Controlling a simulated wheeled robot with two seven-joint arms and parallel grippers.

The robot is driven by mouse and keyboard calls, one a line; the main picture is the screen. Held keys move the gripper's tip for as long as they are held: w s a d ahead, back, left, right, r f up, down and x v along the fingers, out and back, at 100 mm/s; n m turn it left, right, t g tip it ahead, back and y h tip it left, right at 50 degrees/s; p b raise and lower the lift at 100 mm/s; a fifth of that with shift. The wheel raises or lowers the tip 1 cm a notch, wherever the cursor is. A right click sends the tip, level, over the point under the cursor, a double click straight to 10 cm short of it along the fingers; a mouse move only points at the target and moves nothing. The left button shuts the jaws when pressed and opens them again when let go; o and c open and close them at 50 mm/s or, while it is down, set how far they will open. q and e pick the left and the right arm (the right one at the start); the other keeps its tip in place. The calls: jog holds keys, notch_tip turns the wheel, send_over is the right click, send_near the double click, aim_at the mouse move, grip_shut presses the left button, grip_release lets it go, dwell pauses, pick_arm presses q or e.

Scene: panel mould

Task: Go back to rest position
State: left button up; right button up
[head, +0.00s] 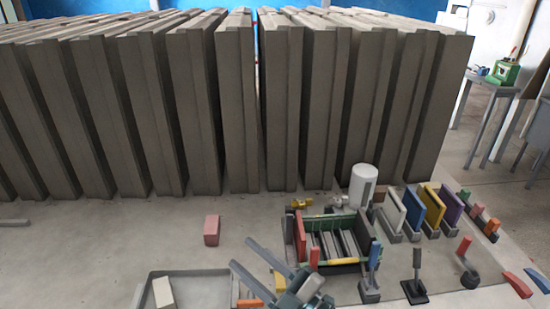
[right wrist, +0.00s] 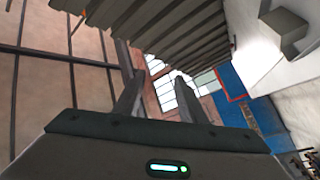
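My right gripper (head: 242,253) reaches in from the bottom of the head view, over the front of the work surface, with its fingers pointing up and left. Its two fingers stand apart with nothing between them. They also show apart and empty in the right wrist view (right wrist: 158,80), against windows and walls. In the head view the gripper appears just left of a dark crate (head: 345,268) with red and green parts, and beside a grey tray (head: 205,273). I cannot tell its height above them. My left gripper is in neither view.
A long row of grey panels (head: 235,110) stands across the back. A white cylinder (head: 362,185), coloured plates (head: 433,205) and handled tools (head: 414,285) stand at the right. A red block (head: 212,230) lies left of the crate. The surface at the left is mostly clear.

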jog(key=s+d+f+m+h, duration=0.2)
jog(key=d+f+m+h, duration=1)
jog(key=d+f, duration=0.3)
jog(key=s+d+f+m+g+h, duration=0.25)
jog(key=s+d+f+g, duration=0.3)
jog(key=s, duration=0.65)
jog(key=s+d+f+m+g+h, duration=0.1)
jog(key=s+d+f+m+g, duration=0.25)
jog(key=s+d+f, duration=0.55)
notch_tip(320, 180, down, 28)
jog(key=s+a+n+g+b, duration=0.1)
jog(key=s+a+g+b, duration=0.1)
jog(key=s+b, duration=0.1)
jog(key=s+d+f+g+b, duration=0.1)
jog(key=s+d+f+b, duration=0.2)
jog(key=s+f, duration=1.5)
notch_tip(320, 180, down, 4)
jog(key=shift+s+d+r, duration=0.1)
jog(key=shift+s+d, duration=0.05)
jog(key=shift+s, duration=0.05)
